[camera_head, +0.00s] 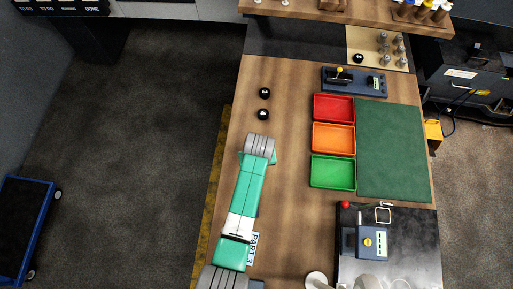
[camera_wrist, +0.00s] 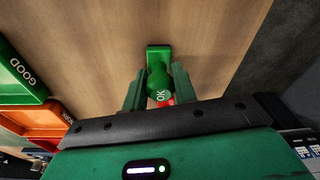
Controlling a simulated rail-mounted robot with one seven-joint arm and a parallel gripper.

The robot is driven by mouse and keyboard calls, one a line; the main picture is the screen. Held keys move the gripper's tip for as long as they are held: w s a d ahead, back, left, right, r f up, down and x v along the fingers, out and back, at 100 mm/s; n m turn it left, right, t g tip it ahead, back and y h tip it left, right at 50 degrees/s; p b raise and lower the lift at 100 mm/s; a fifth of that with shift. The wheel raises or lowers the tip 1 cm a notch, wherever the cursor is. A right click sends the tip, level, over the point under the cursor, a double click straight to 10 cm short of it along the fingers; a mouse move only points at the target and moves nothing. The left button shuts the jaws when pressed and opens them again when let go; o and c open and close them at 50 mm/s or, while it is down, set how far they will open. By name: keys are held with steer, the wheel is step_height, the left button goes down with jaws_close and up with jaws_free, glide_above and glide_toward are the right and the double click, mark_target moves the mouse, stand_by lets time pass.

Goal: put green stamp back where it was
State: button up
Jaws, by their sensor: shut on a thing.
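The green stamp (camera_wrist: 158,72), with OK lettering on its rounded end, is between the two green fingers of my gripper (camera_wrist: 158,92) in the wrist view. The fingers are shut on it, and its green block end points away toward the wood surface. I cannot tell whether that end touches the wood. A small red patch shows beside the lettered end. In the head view my green and white arm lies over the left side of the wooden table (camera_head: 292,120). The stamp and fingertips cannot be made out there.
Green (camera_head: 333,172), orange (camera_head: 333,138) and red (camera_head: 333,107) trays stand in a column beside a green mat (camera_head: 392,150). Two round black objects (camera_head: 264,103) sit at the table's upper left. A blue device (camera_head: 355,81) stands behind the trays. A dark plate with instruments is at front right.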

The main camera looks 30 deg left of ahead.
steer(key=shift+f, duration=0.15)
steer(key=o, duration=0.8)
step_height(320, 180, up, 12)
steer(key=s+d+p, duration=0.1)
steer(key=shift+s+r, duration=0.1)
steer(key=shift+r, duration=0.1)
